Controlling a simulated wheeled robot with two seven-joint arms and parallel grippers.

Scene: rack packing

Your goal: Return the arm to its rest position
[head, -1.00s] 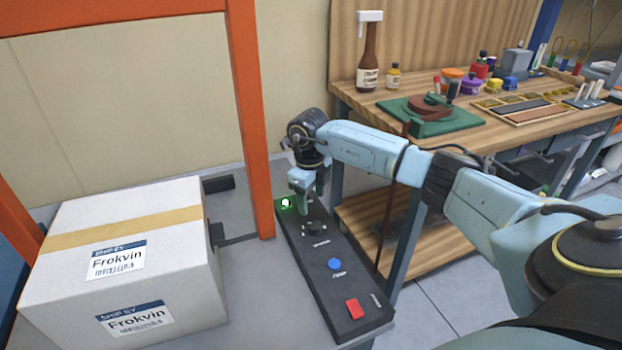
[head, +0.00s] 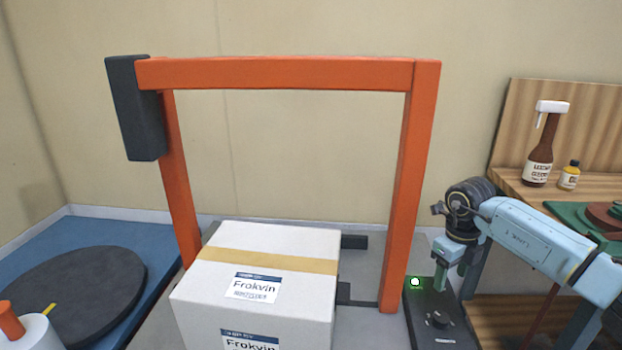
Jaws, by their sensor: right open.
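My right gripper (head: 447,273) hangs pointing down over the far end of the dark control panel (head: 454,325), near its lit green light (head: 415,282) and behind the black knob (head: 437,319). It is open, and I see nothing held in it. I cannot tell whether the fingertips touch the panel. My right arm (head: 535,245) reaches in from the right edge. My left arm and left gripper are not in view.
An orange frame (head: 275,73) stands over a white taped carton (head: 255,285) left of the panel. A black round turntable (head: 70,295) lies at the far left. A wooden workbench (head: 508,184) with bottles stands right, behind my arm.

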